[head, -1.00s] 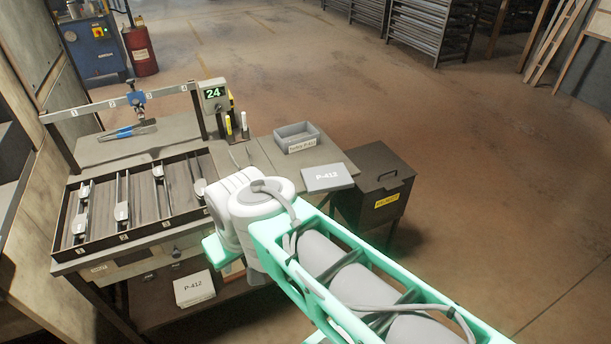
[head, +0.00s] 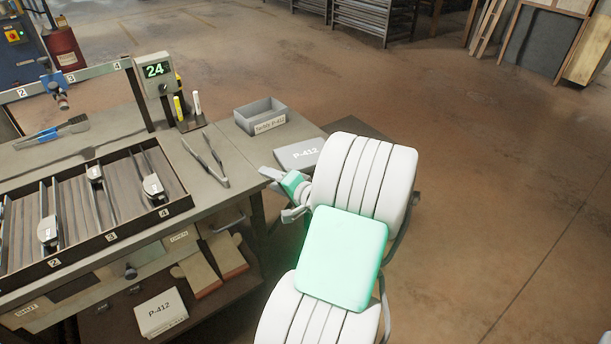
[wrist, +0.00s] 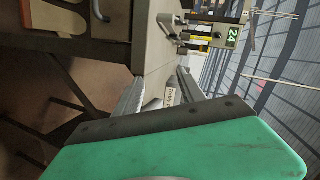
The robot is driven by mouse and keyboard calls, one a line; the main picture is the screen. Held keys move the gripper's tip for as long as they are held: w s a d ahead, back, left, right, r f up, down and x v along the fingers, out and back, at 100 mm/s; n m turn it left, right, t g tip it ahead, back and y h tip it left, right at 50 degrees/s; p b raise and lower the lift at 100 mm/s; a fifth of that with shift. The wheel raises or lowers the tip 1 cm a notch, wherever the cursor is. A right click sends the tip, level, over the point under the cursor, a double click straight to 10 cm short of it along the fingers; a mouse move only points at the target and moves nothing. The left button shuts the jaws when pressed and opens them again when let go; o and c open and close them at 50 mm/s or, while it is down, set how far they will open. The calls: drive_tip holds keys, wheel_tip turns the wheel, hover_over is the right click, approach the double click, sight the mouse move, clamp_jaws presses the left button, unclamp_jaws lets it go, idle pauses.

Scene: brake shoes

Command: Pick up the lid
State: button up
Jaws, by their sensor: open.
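A flat grey lid-like piece marked P-412 (head: 300,153) lies at the right end of the workbench, in front of the small grey tray, in the head view. My arm hides part of its right side. My gripper (head: 276,191) is open and empty, just in front and to the left of this piece, at the bench edge. In the wrist view, the two grey fingers (wrist: 158,90) stand apart with the bench and a small white label between them. I cannot clearly make out the piece itself there.
The grey tray (head: 262,116) stands behind the piece. Tweezers (head: 206,160) and a rack of shoes (head: 90,205) lie to the left, with a marker stand (head: 188,118) behind. A white P-412 box (head: 160,312) sits on the lower shelf. A dark bin (head: 350,127) is mostly hidden by my arm.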

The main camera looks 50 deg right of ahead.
sight(306, 156)
drive_tip(key=s+d+f+m+t+h+b, duration=0.1)
drive_tip(key=s+d+f+m+h+b, duration=0.15)
drive_tip(key=s+d+m+h, duration=0.7)
drive_tip(key=w+d, duration=0.2)
drive_tip(key=w+d+n+y, duration=0.1)
drive_tip(key=w+d, duration=0.1)
drive_tip(key=w+d+y+p, duration=0.1)
drive_tip(key=w+d, duration=0.1)
drive_tip(key=shift+d+f+n+y, duration=0.2)
drive_tip(key=shift+n+y, duration=0.05)
clamp_jaws()
